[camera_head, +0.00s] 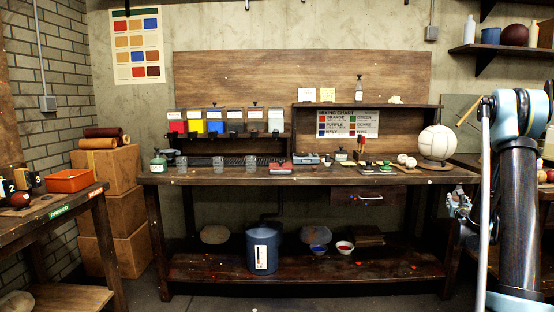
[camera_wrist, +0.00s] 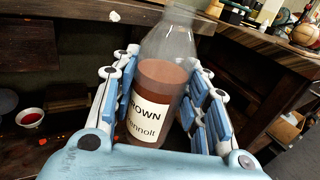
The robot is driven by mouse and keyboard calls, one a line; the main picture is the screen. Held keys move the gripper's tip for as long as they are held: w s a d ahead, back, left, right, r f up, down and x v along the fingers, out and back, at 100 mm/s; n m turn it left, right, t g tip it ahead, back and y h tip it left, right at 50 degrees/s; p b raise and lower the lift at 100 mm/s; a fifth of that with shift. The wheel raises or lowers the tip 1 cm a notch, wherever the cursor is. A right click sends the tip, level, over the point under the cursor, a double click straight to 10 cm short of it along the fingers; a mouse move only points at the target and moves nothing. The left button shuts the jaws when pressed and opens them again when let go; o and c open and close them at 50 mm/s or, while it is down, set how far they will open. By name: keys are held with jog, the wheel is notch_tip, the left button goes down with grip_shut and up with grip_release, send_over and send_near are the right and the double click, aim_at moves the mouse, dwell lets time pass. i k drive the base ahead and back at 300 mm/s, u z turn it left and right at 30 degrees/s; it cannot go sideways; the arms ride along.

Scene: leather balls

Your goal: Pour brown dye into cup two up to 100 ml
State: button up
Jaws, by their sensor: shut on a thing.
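A clear glass bottle of brown dye (camera_wrist: 160,88) with a label reading "BROWN" fills the middle of the wrist view, its neck toward the top edge. My gripper (camera_wrist: 165,95) is shut on it, with blue-padded fingers on both sides. In the head view my gripper (camera_head: 460,205) is at the right, off the bench's right end, and the bottle is hard to make out there. Clear cups stand in a row on the left half of the bench: a left cup (camera_head: 181,165), a middle cup (camera_head: 218,164) and a right cup (camera_head: 251,163). Their numbers are too small to read.
Dye dispensers (camera_head: 215,122) stand behind the cups. A blue bin (camera_head: 262,250) and bowls sit on the lower shelf. A side table with an orange tray (camera_head: 70,181) is left.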

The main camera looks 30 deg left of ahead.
aim_at(250, 160)
jog(key=k, duration=1.05)
jog(key=u, duration=1)
jog(key=i, duration=1.2)
jog(key=z, duration=0.05)
